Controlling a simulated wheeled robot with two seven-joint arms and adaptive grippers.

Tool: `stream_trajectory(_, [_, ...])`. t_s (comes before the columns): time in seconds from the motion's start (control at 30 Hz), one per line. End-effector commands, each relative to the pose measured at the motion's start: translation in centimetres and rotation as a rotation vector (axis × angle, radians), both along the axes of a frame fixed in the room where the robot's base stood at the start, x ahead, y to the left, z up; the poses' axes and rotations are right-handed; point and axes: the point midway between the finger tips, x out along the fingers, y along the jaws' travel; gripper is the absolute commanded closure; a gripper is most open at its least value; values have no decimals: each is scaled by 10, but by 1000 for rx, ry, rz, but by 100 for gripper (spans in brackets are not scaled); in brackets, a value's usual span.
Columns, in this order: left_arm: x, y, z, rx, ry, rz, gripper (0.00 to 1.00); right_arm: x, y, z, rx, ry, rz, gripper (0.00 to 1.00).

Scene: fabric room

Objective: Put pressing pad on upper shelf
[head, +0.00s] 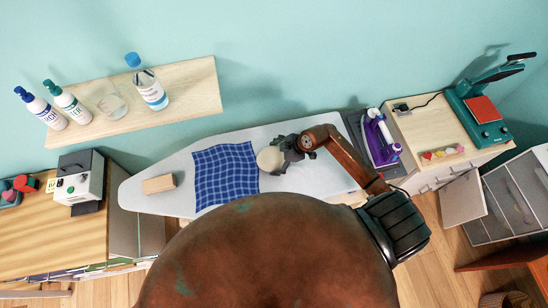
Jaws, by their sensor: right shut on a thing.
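The pressing pad appears to be the cream rounded thing (269,160) over the ironing board (220,147), by the right edge of a blue checked cloth (225,173). My right gripper (281,152) is shut on it from the right, and its dark fingers hide part of it. I cannot tell whether the pad touches the board. The wall shelf (195,87) is at the upper left, with two white bottles (53,104), a clear glass (112,105) and a water bottle (150,88) on it. My left gripper is not in view.
A wooden block (158,184) lies at the board's left end. A purple iron (380,140) stands at its right end. A green heat press (482,110) is on the right cabinet. The shelf's right end is bare.

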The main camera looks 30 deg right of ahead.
Motion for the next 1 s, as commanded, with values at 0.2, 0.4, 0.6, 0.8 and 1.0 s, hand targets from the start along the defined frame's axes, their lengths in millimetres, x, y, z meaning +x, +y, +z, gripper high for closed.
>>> stream_trajectory(0.2, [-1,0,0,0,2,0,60,0,0,-1,2,-1,-1,54])
stream_trajectory(0.4, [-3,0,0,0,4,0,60,0,0,-2,0,0,-1,4])
stream_trajectory(0.6, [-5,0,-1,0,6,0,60,0,0,-2,0,0,-1,0])
stream_trajectory(0.8, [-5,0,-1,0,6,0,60,0,0,0,0,-1,-1,0])
stream_trajectory(1.0, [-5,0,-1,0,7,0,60,-9,-13,22,-3,-2,-1,0])
